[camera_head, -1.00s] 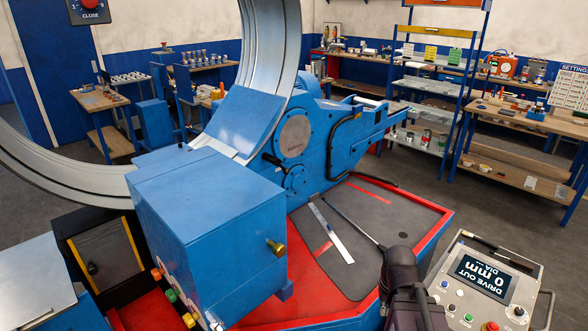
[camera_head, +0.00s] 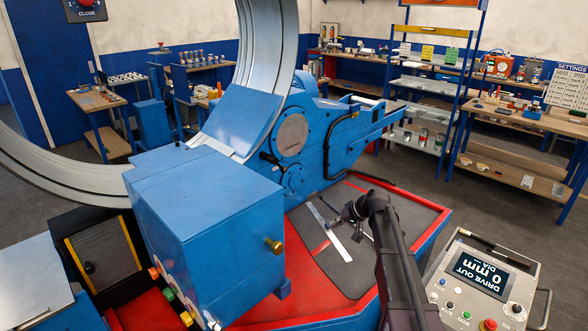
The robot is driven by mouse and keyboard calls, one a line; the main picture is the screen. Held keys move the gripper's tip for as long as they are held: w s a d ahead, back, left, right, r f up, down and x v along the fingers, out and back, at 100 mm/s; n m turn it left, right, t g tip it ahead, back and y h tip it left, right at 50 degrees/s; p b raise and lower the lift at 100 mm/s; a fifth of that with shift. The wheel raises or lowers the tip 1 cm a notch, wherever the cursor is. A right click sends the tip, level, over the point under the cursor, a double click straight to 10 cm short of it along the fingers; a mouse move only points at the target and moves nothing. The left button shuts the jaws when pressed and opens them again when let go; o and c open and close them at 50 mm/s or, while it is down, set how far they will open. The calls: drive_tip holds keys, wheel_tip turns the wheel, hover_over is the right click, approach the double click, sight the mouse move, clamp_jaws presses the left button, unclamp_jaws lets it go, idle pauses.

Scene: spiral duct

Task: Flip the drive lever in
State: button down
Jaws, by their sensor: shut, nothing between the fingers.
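The lever looks to be the dark handle (camera_head: 268,157) on the round blue hub (camera_head: 293,180), low on the blue machine's side. It slants up and left from the hub. My gripper (camera_head: 338,221) is small and dark at the end of my arm, over the grey mat. It is shut and empty, to the right of and below the lever in the picture, apart from it. The control panel's screen (camera_head: 482,275) reads "DRIVE OUT 0 mm DIA".
A blue box housing (camera_head: 208,215) with a brass knob (camera_head: 274,245) stands left of my arm. A steel ruler (camera_head: 328,235) lies on the grey mat (camera_head: 405,212) in the red tray. A large metal ring (camera_head: 262,60) rises above.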

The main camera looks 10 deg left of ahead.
drive_tip(key=w+a+r+t+y, duration=0.1)
drive_tip(key=w+a+r+y, duration=0.1)
drive_tip(key=w, duration=0.6)
drive_tip(key=w+a+r+t+y, duration=0.1)
drive_tip(key=w+r, duration=0.3)
drive_tip(key=w, duration=0.4)
drive_tip(key=w+a+r+t+y, duration=0.1)
drive_tip(key=w+a+r+y, duration=0.1)
drive_tip(key=w, duration=0.7)
drive_tip(key=shift+a+r+t+y, duration=0.4)
drive_tip(key=shift+r+y, duration=0.3)
drive_tip(key=shift+r, duration=0.15)
drive_tip(key=shift+a+b, duration=0.1)
drive_tip(key=shift+b, duration=0.2)
drive_tip(key=s+f+b+x, duration=0.2)
drive_tip(key=b+x, duration=0.2)
drive_tip(key=x, duration=0.8)
drive_tip(key=shift+a, duration=0.55)
